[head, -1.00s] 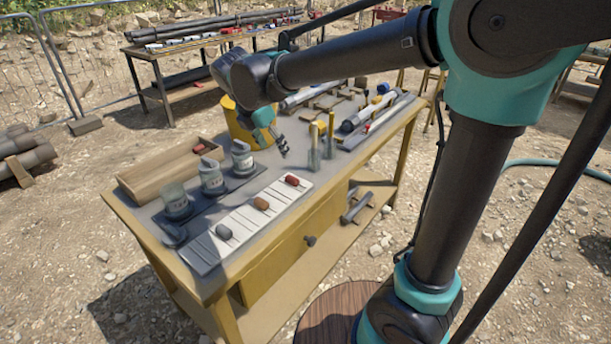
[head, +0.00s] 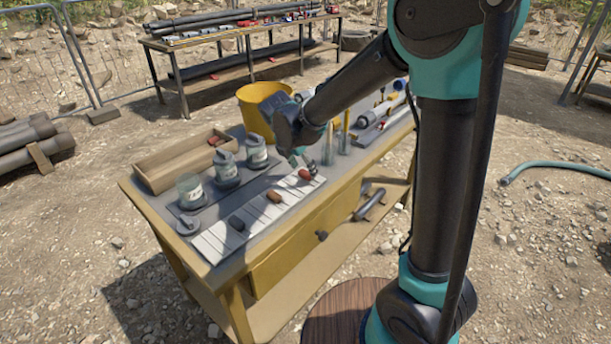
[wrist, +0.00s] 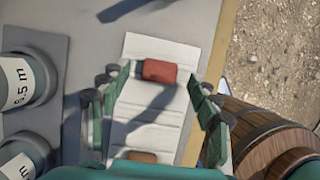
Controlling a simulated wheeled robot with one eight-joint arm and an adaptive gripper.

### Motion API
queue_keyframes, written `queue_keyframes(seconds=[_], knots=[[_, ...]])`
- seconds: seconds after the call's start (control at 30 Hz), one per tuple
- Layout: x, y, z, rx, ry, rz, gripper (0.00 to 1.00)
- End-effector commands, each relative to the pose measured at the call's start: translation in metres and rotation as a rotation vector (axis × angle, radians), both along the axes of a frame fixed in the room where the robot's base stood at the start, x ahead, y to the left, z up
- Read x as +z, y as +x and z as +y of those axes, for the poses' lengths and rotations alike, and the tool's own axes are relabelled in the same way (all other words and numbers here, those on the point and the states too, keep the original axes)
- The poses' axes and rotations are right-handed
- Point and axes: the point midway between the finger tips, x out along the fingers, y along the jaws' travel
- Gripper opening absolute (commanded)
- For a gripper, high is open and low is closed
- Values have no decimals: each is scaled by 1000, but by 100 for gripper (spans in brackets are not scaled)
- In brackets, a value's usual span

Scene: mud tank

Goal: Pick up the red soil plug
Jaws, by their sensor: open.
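The red soil plug (head: 305,174) lies on the far end of a white ruled board (head: 222,238) on the workbench. In the wrist view the red plug (wrist: 160,71) sits ahead, between the lines of my two open fingers. My gripper (wrist: 163,88) is open and empty, with its fingers on either side over the board. In the head view my gripper (head: 296,160) is low, just beside the red plug and partly hidden by my arm. A brown plug (head: 274,196) and a dark grey plug (head: 236,223) lie nearer on the board.
Labelled jars stand left of the board, including a jar (head: 257,151) close to my gripper; one jar (head: 190,190) is open. A wooden tray (head: 160,180) and yellow bucket (head: 262,95) are behind. Upright trowels (head: 328,145) stand right of my gripper.

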Motion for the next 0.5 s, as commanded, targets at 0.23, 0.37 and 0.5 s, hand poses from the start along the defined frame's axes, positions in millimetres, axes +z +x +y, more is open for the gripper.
queue_keyframes(seconds=[0.23, 0.37, 0.5], knots=[[-18, 5, -4, 0, 0, 0, 62], [-18, 5, -4, 0, 0, 0, 62], [-18, 5, -4, 0, 0, 0, 52]])
